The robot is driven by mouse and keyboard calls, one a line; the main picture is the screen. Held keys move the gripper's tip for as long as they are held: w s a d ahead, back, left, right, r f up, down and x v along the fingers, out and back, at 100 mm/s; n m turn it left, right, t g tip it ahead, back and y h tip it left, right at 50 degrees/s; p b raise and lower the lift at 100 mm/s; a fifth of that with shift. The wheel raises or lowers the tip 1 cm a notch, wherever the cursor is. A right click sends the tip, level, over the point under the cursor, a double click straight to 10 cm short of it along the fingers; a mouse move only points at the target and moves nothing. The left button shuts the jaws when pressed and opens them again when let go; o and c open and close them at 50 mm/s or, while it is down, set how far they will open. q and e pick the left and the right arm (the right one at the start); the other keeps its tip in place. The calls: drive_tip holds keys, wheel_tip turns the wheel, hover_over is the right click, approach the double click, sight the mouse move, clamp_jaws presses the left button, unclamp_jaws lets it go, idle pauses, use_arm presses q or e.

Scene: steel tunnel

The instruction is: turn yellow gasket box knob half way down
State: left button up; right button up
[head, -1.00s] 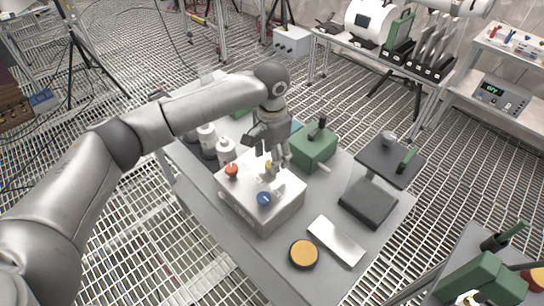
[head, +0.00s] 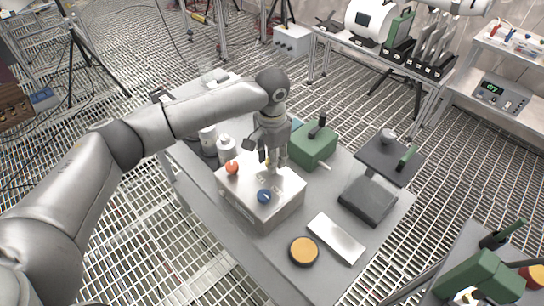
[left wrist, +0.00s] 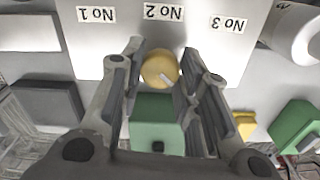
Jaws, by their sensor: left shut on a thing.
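The yellow knob (left wrist: 160,68) sits on the silver gasket box, with a pale pointer line aimed down and right in the left wrist view. The box's face (left wrist: 195,45) shows there with labels No 1, No 2 and No 3, upside down. In the head view the box (head: 240,207) stands on the grey table, with an orange knob (head: 232,168) and a blue knob (head: 264,196) on top. My left gripper (head: 272,166) is over the box's far side, its fingers around the yellow knob, which is mostly hidden there. My right gripper is out of view.
A green device (head: 314,148) stands just behind the box. White bottles (head: 226,150) stand left of it. An orange-topped round tin (head: 304,251), a pale plate (head: 336,238) and a dark stand (head: 368,201) are in front and to the right.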

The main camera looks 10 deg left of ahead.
use_arm(q)
drive_tip(key=shift+r+m+p, duration=0.15)
drive_tip(key=shift+m+p, duration=0.35)
drive_tip(key=shift+p, duration=0.15)
drive_tip(key=m+p, duration=0.5)
drive_tip(key=m, duration=0.1)
drive_tip(key=shift+m, duration=0.3)
drive_tip(key=m+p, duration=0.1)
drive_tip(key=m, duration=0.2)
drive_tip(key=shift+m, duration=0.4)
drive_tip(key=m+p, duration=0.1)
drive_tip(key=m, duration=0.2)
drive_tip(key=shift+m, duration=0.3)
drive_tip(key=m, duration=0.4)
drive_tip(key=shift+m, duration=0.3)
drive_tip(key=m, duration=0.4)
drive_tip(key=shift+s+f, duration=0.1)
drive_tip(key=shift+f, duration=0.1)
drive_tip(key=shift+m, duration=2.1)
